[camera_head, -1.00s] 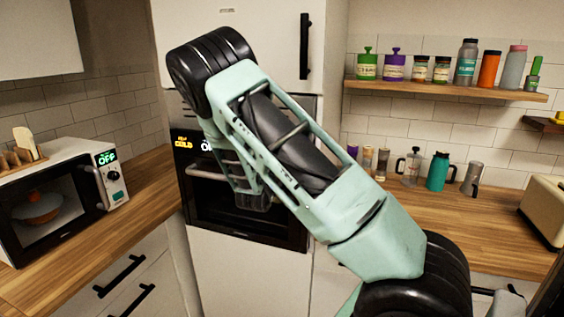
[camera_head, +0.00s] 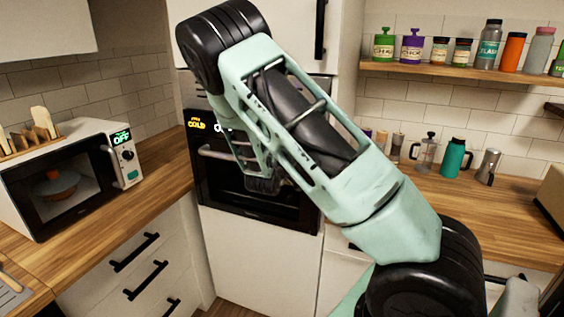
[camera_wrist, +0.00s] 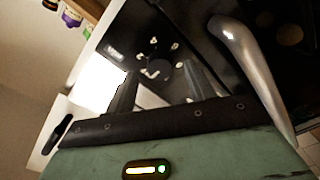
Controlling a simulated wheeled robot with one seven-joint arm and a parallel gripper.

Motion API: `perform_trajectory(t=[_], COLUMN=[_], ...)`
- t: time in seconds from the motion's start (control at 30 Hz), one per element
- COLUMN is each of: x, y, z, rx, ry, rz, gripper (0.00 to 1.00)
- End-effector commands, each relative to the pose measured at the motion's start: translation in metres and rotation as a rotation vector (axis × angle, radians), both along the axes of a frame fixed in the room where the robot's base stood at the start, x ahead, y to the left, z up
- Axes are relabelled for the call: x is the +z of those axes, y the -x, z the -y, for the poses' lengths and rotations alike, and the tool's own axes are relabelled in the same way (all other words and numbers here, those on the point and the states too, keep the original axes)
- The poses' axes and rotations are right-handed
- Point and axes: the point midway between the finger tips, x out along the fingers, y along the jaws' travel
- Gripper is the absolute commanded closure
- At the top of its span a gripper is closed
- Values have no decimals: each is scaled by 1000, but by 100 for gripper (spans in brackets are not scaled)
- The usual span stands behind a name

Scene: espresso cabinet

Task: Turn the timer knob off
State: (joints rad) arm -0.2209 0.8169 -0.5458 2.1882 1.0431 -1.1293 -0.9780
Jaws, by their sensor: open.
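A dark round knob (camera_wrist: 158,70) with pale marks around it sits on the black oven panel in the wrist view. I take it for the timer knob; the small label beside it is too blurred to read. My gripper (camera_wrist: 159,79) is open, its two fingers apart and pointing at the panel on either side of the knob. I cannot tell whether they touch it. In the head view my arm hides the gripper and the knob. The oven (camera_head: 262,213) shows a yellow COLD display (camera_head: 196,125) and a partly covered white readout (camera_head: 222,128).
The silver oven handle (camera_wrist: 250,65) curves close by on the right in the wrist view. A microwave (camera_head: 60,185) with a green OFF display stands on the left counter. Drawers (camera_head: 140,270) with black handles are below it. A shelf (camera_head: 450,72) holds several jars and bottles.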

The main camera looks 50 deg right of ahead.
Motion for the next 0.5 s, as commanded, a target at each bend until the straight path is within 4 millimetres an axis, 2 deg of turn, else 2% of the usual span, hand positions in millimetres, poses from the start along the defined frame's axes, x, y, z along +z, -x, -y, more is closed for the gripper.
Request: perform_trajectory(t=[0.5], x=[-3], y=[44], z=[-109], rx=[3], ry=[-3], rz=[0], gripper=[46])
